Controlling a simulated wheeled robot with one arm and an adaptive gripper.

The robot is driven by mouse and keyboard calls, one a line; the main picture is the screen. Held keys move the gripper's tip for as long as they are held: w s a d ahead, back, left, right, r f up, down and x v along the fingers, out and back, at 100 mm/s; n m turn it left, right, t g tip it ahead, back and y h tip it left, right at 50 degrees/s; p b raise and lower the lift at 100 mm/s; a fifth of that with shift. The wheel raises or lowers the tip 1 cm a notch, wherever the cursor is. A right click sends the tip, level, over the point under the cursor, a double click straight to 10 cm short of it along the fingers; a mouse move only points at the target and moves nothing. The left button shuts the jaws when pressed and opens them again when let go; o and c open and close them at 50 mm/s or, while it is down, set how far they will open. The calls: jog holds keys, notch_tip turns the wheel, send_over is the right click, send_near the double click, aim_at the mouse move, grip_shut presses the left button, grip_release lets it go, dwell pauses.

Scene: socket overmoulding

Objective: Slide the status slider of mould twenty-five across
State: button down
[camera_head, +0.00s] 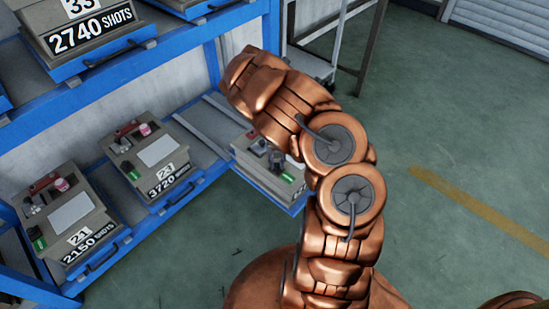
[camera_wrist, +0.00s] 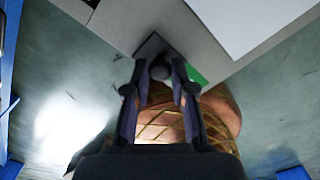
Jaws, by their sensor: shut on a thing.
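A grey mould (camera_head: 243,143) sits on a pulled-out blue tray at the middle of the head view. I cannot read its number, as my arm covers part of it. On its top are dark fittings and a green strip (camera_head: 288,177). In the wrist view the mould's edge (camera_wrist: 150,22) crosses the top. The status slider's dark round knob (camera_wrist: 160,72) stands on a dark plate, with green (camera_wrist: 197,76) showing to its right. My gripper (camera_wrist: 159,84) is shut on the knob, one finger at each side.
Mould 21 (camera_head: 92,218) and another mould (camera_head: 160,150) stand to the left on the blue rack's (camera_head: 135,90) lower shelf. A mould marked 33 (camera_head: 95,45) is on the shelf above. A grey-framed stand (camera_head: 372,45) is behind my arm. Green floor at right is open.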

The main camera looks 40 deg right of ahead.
aim_at(276, 164)
jog(key=shift+d, duration=0.1)
jog(key=c, duration=1)
grip_release()
jog(key=shift+w, duration=0.15)
jog(key=shift+r, duration=0.15)
jog(key=shift+r, duration=5.9)
